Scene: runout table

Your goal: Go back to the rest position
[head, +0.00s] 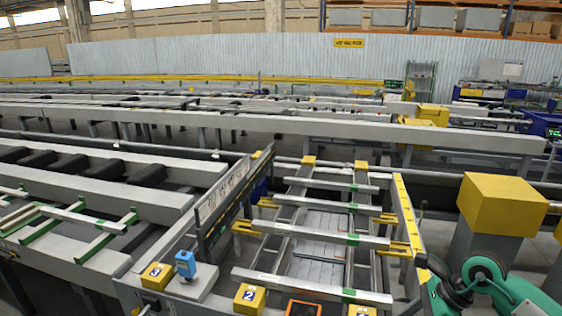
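Neither of my grippers shows in the head view, so I cannot see whether they hold anything. A green jointed arm (486,280) with dark joints shows at the bottom right corner. I cannot tell whether it is mine, and no fingertips show on it. The runout table in front of me bears several pale metal bars (312,286) lying crosswise, each with a green band near its right part. Yellow brackets stand at the sides of the bars.
Yellow numbered blocks (249,297) and a blue device (185,263) stand along the near edge. An orange-framed screen (303,308) is at the bottom middle. A yellow-topped grey post (502,205) stands at the right. Long grey beams (270,125) cross behind. A rack with green-banded bars (75,218) lies left.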

